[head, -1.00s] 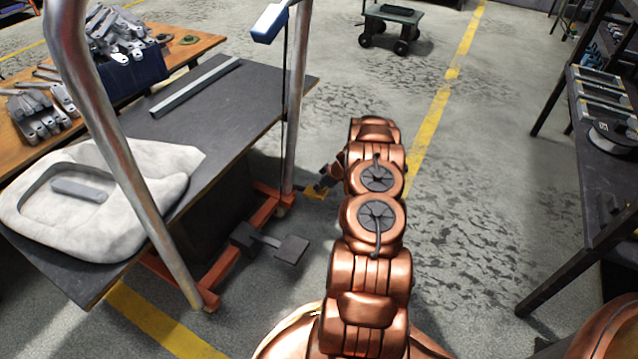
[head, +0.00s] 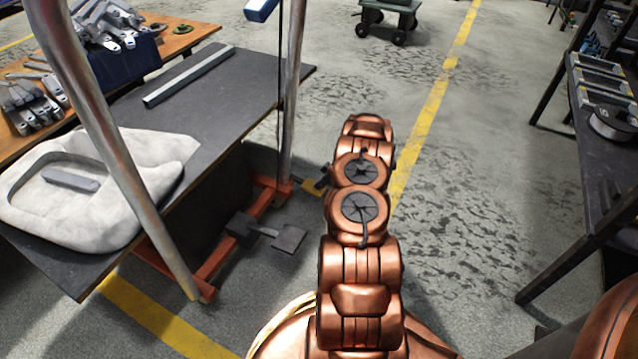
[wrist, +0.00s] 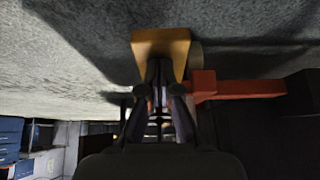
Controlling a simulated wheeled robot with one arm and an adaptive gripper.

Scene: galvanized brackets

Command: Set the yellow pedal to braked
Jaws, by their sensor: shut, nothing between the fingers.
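The yellow pedal (head: 312,187) is low at the foot of the far upright, by the orange-red base frame (head: 208,272). In the head view only a small part shows beside my arm. In the wrist view the yellow pedal (wrist: 160,42) is straight ahead, a flat yellow plate at the end of the view. My gripper (wrist: 160,72) is shut and empty, its fingertips in front of the pedal and overlapping it in the picture. I cannot tell if they touch. My arm hides most of the gripper in the head view.
A black pedal (head: 288,239) juts from the base frame nearer me. A dark table (head: 215,120) with a pale tray-like mould (head: 120,225) stands at left. A shelf rack (head: 590,190) stands at right. The floor (head: 455,200) between is clear.

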